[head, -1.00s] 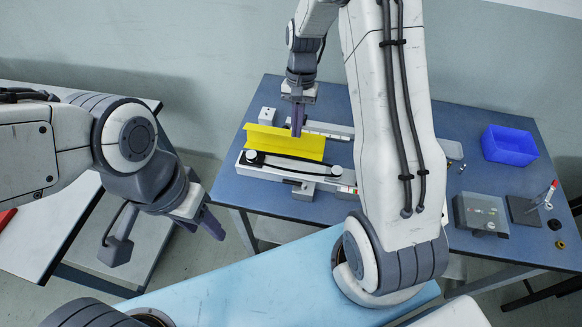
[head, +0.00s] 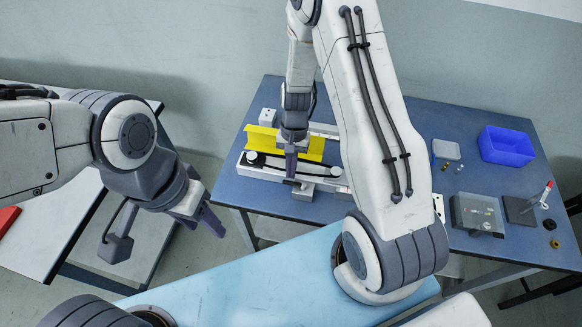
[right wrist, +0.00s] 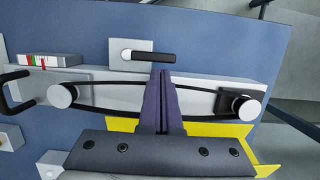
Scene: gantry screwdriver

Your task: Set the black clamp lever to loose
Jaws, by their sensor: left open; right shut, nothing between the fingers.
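The black clamp lever (right wrist: 152,57) lies on a grey block (right wrist: 117,50) at the front of the belt fixture, its bar pointing right from its pivot in the right wrist view. In the head view the block (head: 306,192) shows at the table's front, with the lever mostly hidden by my fingers. My right gripper (right wrist: 162,74) is shut and empty, its fingertips just below the lever's bar in the wrist view; I cannot tell whether they touch it. My left gripper (head: 214,224) is open and empty, off to the left, away from the fixture.
A black belt (right wrist: 195,112) runs between two white rollers behind the lever, beside a yellow beam (head: 262,138). A blue bin (head: 507,145), a grey box (head: 476,214) and a red-handled tool (head: 546,193) stand on the right side of the table.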

